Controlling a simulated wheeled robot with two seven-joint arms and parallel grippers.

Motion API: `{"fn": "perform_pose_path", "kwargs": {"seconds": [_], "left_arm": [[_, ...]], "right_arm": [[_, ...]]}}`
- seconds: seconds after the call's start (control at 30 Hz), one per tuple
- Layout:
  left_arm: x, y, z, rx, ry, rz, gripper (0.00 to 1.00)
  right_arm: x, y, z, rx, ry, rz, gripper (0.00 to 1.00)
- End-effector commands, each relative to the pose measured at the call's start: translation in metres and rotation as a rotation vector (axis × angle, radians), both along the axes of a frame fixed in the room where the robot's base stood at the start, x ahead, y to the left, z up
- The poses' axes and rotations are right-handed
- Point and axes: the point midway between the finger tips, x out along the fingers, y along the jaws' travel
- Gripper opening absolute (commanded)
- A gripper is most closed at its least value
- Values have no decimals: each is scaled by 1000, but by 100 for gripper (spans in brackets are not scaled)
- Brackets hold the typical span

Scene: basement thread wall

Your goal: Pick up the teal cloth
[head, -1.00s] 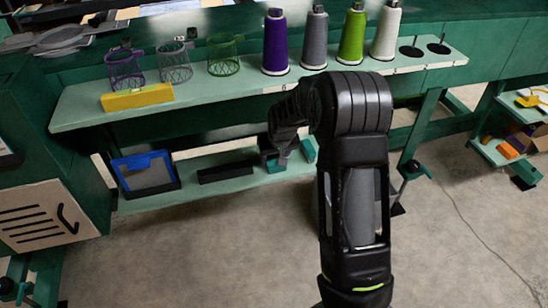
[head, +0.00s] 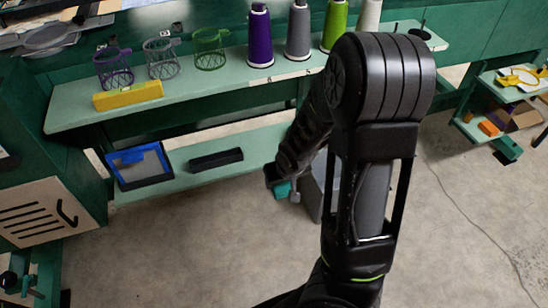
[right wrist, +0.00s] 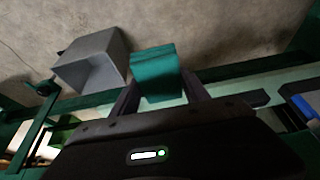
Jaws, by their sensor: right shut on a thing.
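The teal cloth (right wrist: 155,72) is a folded block between the two dark fingers of my right gripper (right wrist: 163,92) in the right wrist view. The fingers are shut on it from both sides, and its far end sticks out past them. In the head view, a small part of the teal cloth (head: 282,190) shows at the tip of my right gripper (head: 280,186), in front of the lower shelf's edge and over the floor. My right arm hides much of the area behind it. My left gripper is not in view.
The lower shelf (head: 250,150) holds a blue-framed tray (head: 139,166) and a black bar (head: 216,160). Above it, the upper shelf (head: 75,108) holds wire cups, a yellow block (head: 128,95) and several thread cones. A grey bin (right wrist: 92,62) is beside the cloth in the wrist view.

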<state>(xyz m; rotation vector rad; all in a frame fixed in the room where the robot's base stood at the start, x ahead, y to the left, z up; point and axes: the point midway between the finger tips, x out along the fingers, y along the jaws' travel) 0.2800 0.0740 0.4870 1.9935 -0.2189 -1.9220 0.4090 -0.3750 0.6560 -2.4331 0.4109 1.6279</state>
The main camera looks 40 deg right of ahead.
Motion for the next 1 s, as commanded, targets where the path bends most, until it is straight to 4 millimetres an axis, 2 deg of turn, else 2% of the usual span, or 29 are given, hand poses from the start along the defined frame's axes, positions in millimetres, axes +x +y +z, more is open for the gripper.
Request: {"fn": "perform_pose_path", "kwargs": {"seconds": [0.03, 0.2, 0.77, 0.8, 1.0], "left_arm": [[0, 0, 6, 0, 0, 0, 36], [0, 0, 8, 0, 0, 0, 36], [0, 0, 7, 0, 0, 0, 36], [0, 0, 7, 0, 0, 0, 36], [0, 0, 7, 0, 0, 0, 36]], "right_arm": [[-5, 2, 3, 1, 1, 1, 15], [-13, 4, 1, 0, -2, -1, 15], [-13, 4, 0, 0, -2, -1, 15], [-13, 4, 0, 0, -2, -1, 50], [-13, 4, 0, 0, -2, -1, 34]]}}
